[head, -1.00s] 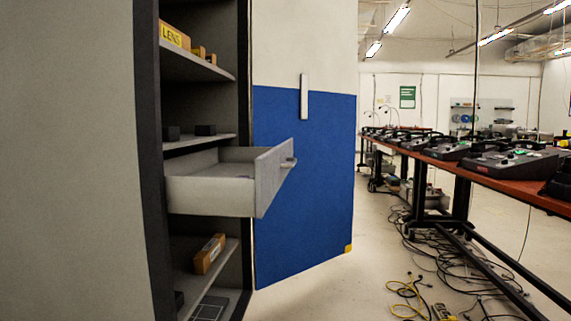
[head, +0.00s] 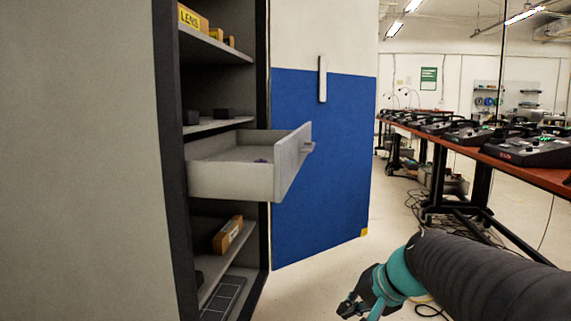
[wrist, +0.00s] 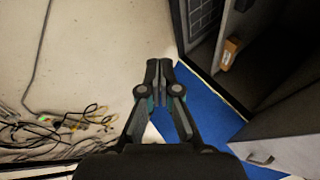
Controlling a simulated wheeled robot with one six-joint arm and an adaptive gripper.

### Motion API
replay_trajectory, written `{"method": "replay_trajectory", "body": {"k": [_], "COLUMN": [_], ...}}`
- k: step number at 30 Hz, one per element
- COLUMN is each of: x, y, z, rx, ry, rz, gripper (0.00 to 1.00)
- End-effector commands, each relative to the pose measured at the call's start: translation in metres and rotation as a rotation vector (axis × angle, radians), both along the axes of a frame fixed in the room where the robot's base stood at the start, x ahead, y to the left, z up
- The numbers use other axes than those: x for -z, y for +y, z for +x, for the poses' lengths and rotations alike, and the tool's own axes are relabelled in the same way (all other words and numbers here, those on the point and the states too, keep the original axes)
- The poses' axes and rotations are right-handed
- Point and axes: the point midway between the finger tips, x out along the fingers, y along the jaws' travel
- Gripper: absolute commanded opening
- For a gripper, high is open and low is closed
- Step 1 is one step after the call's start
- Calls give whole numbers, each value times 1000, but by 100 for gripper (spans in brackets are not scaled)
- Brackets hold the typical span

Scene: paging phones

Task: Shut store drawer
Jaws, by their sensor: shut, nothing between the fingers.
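The store drawer (head: 232,180) is pulled well out of the grey cabinet, between an upper shelf and a lower one. Its front panel (head: 292,160) has a small bar handle (head: 308,147) and faces right. A small dark purple item (head: 260,161) shows inside it. In the wrist view the drawer front (wrist: 285,145) and its handle (wrist: 262,160) are at the lower right. My gripper (head: 354,306) is low at the bottom of the head view, below and right of the drawer and apart from it. In the wrist view my gripper (wrist: 159,68) has its fingers together, empty.
The blue and white cabinet door (head: 320,170) stands open behind the drawer. Shelves hold a LENS box (head: 192,20) and an orange box (head: 228,235). A long table with phones (head: 520,160) runs along the right. Cables (wrist: 60,125) lie on the floor, otherwise clear near the cabinet.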

Motion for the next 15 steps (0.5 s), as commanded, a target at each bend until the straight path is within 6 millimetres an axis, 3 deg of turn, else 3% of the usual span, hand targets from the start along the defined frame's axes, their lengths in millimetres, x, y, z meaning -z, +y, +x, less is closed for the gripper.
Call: {"method": "replay_trajectory", "body": {"k": [3, 9, 12, 15], "x": [-34, -107, -150, -192], "y": [-6, -21, -26, -27], "z": [51, 123, 147, 158], "rx": [86, 197, 227, 239], "ry": [-79, -257, -356, -449], "rz": [174, 455, 580, 676], "gripper": [0, 0, 0, 0]}}
